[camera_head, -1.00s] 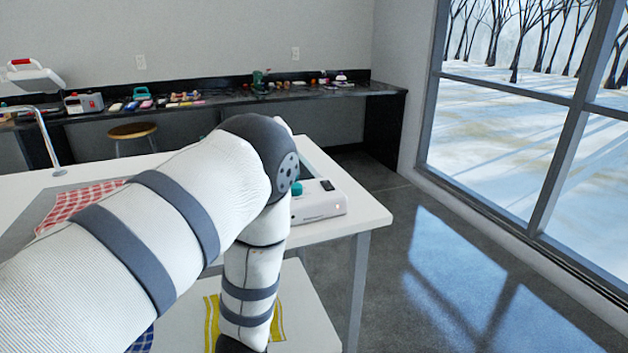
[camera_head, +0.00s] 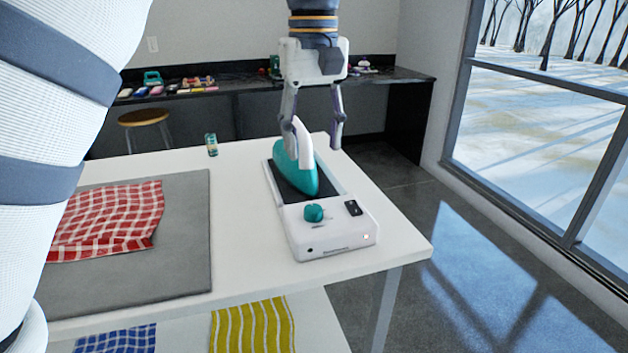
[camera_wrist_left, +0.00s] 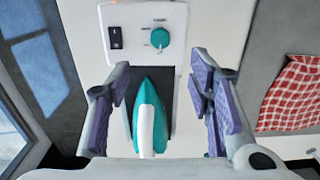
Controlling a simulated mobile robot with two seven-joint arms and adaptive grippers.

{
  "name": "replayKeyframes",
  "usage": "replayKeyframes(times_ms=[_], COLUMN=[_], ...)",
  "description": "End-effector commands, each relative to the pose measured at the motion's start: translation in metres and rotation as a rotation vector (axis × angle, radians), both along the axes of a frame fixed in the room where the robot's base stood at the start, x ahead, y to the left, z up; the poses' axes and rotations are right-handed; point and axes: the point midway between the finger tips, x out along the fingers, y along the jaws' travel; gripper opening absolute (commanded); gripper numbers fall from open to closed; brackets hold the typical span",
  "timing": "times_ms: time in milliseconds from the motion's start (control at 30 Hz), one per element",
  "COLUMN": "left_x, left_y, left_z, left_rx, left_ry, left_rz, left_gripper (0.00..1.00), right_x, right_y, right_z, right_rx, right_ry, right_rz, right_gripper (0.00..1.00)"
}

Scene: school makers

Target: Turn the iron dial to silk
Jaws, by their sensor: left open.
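The teal dial (camera_head: 314,213) is on the front of the white iron station (camera_head: 335,243); it also shows in the wrist view (camera_wrist_left: 160,37). Its labels are too small to read. The teal iron (camera_head: 318,182) with a white handle rests on the station's dark pad, behind the dial. My left gripper (camera_head: 314,143) points down over the iron's rear, its fingers spread. In the wrist view the iron (camera_wrist_left: 150,105) shows between the open fingers (camera_wrist_left: 162,95), and the dial lies beyond its tip. I cannot tell whether a finger touches the handle. My right gripper is out of view.
A black switch (camera_head: 353,208) is right of the dial. A grey mat (camera_head: 185,245) with a red checked cloth (camera_head: 110,220) lies left on the white table (camera_head: 240,200). A small bottle (camera_head: 211,145) stands at the back. The table's right edge is close to the station.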

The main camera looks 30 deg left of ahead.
Motion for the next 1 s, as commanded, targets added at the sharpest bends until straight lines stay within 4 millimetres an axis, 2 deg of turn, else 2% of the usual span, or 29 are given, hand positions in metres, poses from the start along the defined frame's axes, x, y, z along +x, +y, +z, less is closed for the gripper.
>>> replayKeyframes(times_ms=[167, 500, 600, 733, 967, 1000], left_x=[-0.001, -0.002, -0.001, -0.001, -0.001, -0.001], left_y=[0.0, -0.001, 0.0, 0.0, 0.0, 0.0], left_z=[-0.011, -0.094, -0.11, -0.12, -0.121, -0.121], left_rx=[0.0, 0.0, 0.001, 0.001, 0.001, 0.001], left_ry=[0.003, 0.003, 0.001, -0.001, -0.002, -0.002], left_rz=[-0.001, -0.002, -0.002, -0.002, -0.002, -0.002], left_gripper=[0.48, 0.48, 0.48, 0.48, 0.48, 0.43], right_x=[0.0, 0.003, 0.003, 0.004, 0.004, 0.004], right_y=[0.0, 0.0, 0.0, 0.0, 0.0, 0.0], right_z=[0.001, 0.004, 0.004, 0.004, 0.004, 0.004], right_rx=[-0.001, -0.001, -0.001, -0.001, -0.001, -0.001], right_ry=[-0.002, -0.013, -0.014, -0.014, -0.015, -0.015], right_rz=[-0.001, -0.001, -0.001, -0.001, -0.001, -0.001], right_gripper=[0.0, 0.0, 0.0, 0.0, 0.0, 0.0])
